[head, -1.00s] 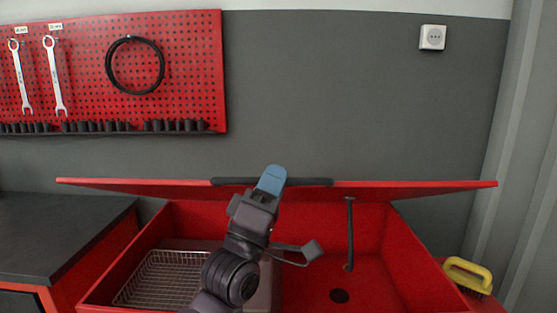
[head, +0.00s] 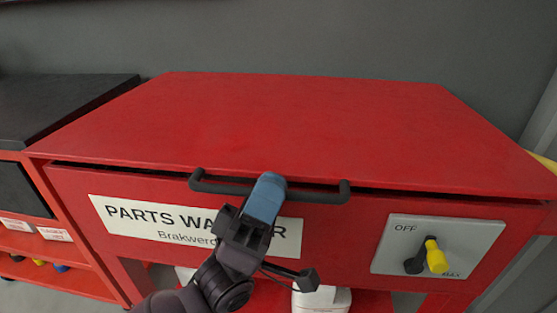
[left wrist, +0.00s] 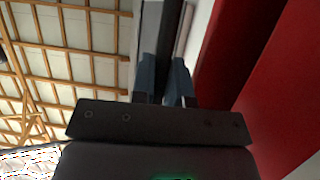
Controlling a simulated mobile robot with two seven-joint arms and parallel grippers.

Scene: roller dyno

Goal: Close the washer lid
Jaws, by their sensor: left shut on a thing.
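The red washer lid (head: 290,125) lies almost flat over the parts washer (head: 340,228) in the head view. A thin dark gap shows between the lid's front edge and the washer's front panel. The lid's dark handle (head: 325,197) runs along this front edge. My left gripper (head: 266,192) is shut on the handle near its middle. In the left wrist view the blue fingers (left wrist: 166,82) are close together around a dark bar, with red surfaces at the right. The inside of the washer is hidden by the lid. My right gripper is in neither view.
A grey switch panel (head: 465,238) with a yellow-tipped knob (head: 436,255) is on the washer's front right. A dark-topped workbench (head: 65,105) stands at the left. White containers (head: 322,300) sit below the washer. The grey wall is behind.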

